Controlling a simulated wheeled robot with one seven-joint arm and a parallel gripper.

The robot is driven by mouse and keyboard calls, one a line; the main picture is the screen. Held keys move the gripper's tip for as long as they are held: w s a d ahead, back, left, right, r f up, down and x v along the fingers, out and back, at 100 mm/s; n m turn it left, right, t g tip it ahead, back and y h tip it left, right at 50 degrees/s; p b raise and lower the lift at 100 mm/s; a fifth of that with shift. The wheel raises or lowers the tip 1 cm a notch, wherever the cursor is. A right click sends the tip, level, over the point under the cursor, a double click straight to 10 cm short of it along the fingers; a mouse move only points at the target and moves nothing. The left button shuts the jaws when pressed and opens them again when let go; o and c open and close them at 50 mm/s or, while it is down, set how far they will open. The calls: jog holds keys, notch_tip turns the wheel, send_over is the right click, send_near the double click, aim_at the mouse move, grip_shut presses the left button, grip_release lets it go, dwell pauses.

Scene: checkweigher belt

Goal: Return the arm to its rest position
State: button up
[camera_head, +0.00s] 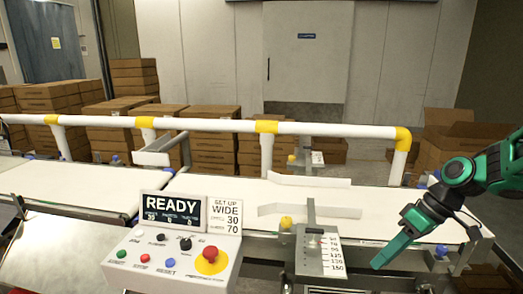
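My arm comes in from the right edge, green and black, bent at a joint. My gripper (381,260) points down and to the left, over the near edge of the belt, right of the scaled guide bracket. Its green fingers are seen nearly edge-on, so I cannot tell whether they are parted. I see nothing held in it.
The white belt (240,186) runs across the middle, with a white-and-yellow rail (205,124) behind. A guide bracket with a scale (318,253) stands left of my gripper. The control panel (180,258) reads READY. Cardboard boxes (212,142) are stacked behind; others stand right.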

jog(key=s+d+r+m+h, duration=0.1)
jog(key=s+d+m, duration=0.4)
jog(key=s, duration=0.5)
jog(key=s+d+r+m+h, duration=0.1)
jog(key=s+d+m+h, duration=0.3)
jog(key=s+m, duration=0.3)
jog(key=s+d, duration=0.1)
jog(key=s, duration=0.2)
jog(key=shift+d+r+m+g, duration=0.25)
jog(key=shift+r+m+g, duration=0.05)
jog(key=shift+m+g, duration=0.1)
jog(key=shift+w+f+h, duration=0.25)
jog(key=shift+w+h, duration=0.05)
jog(key=shift+w, duration=0.35)
jog(key=shift+o, duration=0.2)
dwell(0.4)
